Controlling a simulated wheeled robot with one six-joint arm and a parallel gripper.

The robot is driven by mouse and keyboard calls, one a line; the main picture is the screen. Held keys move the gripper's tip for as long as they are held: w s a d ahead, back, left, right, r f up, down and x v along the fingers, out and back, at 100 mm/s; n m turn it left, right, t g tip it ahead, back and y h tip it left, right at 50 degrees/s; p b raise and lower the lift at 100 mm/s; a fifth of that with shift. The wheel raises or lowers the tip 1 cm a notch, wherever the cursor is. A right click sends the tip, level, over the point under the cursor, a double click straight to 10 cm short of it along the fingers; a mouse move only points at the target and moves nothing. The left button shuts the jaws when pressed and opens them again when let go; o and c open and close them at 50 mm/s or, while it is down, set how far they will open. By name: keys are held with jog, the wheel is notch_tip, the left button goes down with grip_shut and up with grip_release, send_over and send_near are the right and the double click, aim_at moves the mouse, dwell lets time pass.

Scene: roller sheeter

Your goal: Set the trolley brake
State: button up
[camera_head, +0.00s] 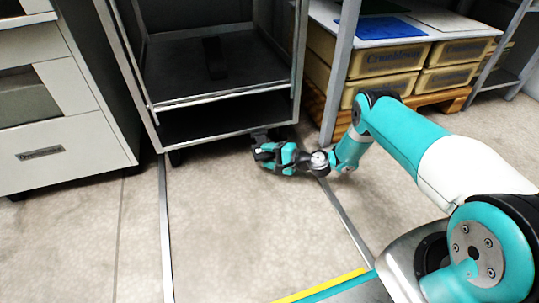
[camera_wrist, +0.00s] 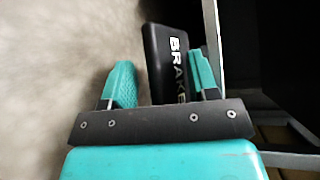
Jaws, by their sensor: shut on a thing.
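The trolley (camera_head: 225,98) is a grey metal-framed cart with dark shelves, standing at the upper middle in the head view. Its black brake pedal (camera_wrist: 165,55), lettered BRAKE in white, shows between the teal fingers of my gripper (camera_wrist: 160,82) in the wrist view. The pedal lies against the right finger; a gap shows beside the left finger in this view. My gripper is shut on the pedal. In the head view my gripper (camera_head: 264,153) is low at the trolley's bottom front edge, near its right corner, and hides most of the pedal.
A grey drawer cabinet (camera_head: 75,150) stands left of the trolley. Yellow crates (camera_head: 392,60) sit on a wooden pallet under a rack at the right, with a rack post (camera_head: 337,85) close to my gripper. Metal floor strips (camera_head: 165,220) run forward; the floor between them is clear.

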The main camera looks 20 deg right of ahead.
jog(key=shift+s+d+f, duration=0.15)
jog(key=shift+d+f, duration=0.05)
jog(key=shift+f, duration=0.15)
jog(key=p+v, duration=0.9)
jog(key=v, duration=0.8)
jog(key=shift+r, duration=0.4)
